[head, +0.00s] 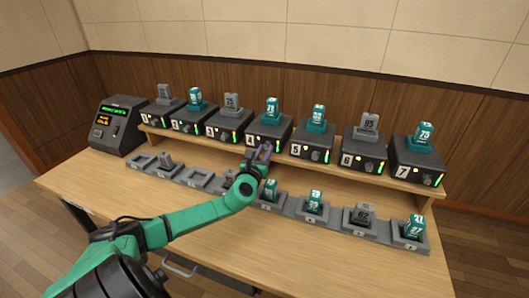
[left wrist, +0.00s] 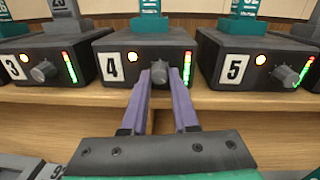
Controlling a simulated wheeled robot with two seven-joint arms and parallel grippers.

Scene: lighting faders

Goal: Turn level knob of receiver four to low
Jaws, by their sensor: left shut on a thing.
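Receiver four (head: 268,134) is a dark box labelled 4 on the raised shelf; it also shows in the middle of the left wrist view (left wrist: 120,46). Its grey level knob (left wrist: 159,72) sits on the front face, between a yellow light (left wrist: 132,56) and a green and red level bar (left wrist: 187,67). My left gripper (left wrist: 160,80) has its purple fingers on both sides of this knob and is shut on it. In the head view my left gripper (head: 258,154) reaches the front of receiver four and hides its knob. My right gripper is not in view.
Receiver three (left wrist: 45,60) and receiver five (left wrist: 255,60) stand close on each side, with their own knobs. Below the shelf, a row of grey charging trays (head: 310,217) holds several teal and grey packs. A dark console (head: 118,124) stands at the left end.

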